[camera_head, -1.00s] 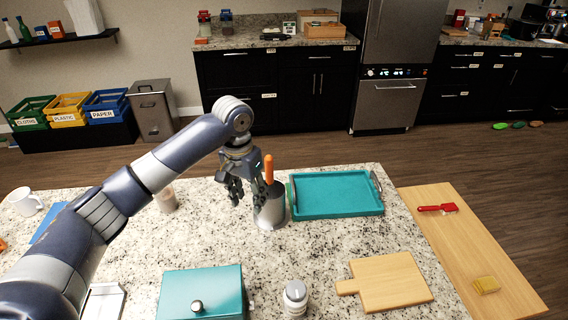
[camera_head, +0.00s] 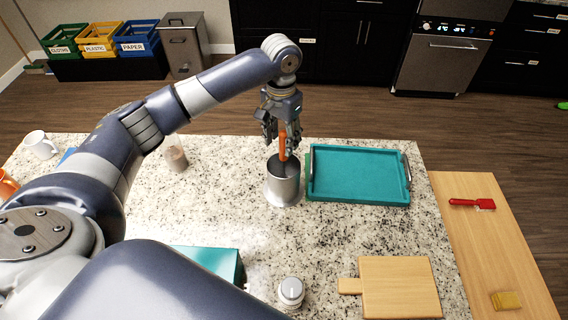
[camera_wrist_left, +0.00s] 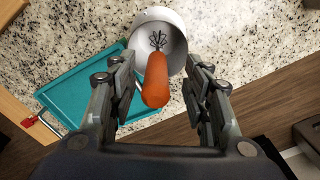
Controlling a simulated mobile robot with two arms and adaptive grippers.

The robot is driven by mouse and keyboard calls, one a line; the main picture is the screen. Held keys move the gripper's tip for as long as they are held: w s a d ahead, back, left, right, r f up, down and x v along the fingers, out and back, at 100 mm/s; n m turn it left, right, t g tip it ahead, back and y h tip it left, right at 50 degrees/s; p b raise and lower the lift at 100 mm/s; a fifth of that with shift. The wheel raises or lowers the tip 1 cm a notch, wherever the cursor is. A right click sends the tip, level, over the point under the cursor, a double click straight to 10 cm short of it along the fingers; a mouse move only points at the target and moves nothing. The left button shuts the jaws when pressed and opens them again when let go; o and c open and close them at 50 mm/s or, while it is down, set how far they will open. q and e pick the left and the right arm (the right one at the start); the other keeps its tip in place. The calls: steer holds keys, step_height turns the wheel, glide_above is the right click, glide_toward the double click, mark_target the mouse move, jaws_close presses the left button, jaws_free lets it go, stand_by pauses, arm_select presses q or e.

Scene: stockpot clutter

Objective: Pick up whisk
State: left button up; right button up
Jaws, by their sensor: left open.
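The whisk has an orange handle (camera_head: 283,146) and stands upright in a grey metal pot (camera_head: 283,188) on the granite counter. In the left wrist view the whisk's orange handle (camera_wrist_left: 155,80) points up toward the camera, and its dark wires show inside the pot (camera_wrist_left: 172,30). My left gripper (camera_head: 281,148) is above the pot, its fingers pointing down on either side of the handle. In the left wrist view my left gripper (camera_wrist_left: 160,100) is open, with the handle between its fingers and gaps on both sides. My right gripper is not in view.
A teal tray (camera_head: 358,199) stands just right of the pot. A cutting board (camera_head: 400,285), a white-capped jar (camera_head: 290,291) and a teal box (camera_head: 215,262) are nearer. A glass jar (camera_head: 175,155) and white mug (camera_head: 40,144) are at left. A red brush (camera_head: 472,203) lies on the wooden board at right.

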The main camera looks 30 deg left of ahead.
mark_target(283, 152)
arm_select(q)
steer(key=f+p, duration=0.1)
steer(key=f, duration=0.4)
steer(key=shift+w+d+p, duration=0.1)
steer(key=shift+d+p, duration=0.1)
steer(key=shift+p, duration=0.2)
steer(key=shift+f, duration=0.3)
jaws_close()
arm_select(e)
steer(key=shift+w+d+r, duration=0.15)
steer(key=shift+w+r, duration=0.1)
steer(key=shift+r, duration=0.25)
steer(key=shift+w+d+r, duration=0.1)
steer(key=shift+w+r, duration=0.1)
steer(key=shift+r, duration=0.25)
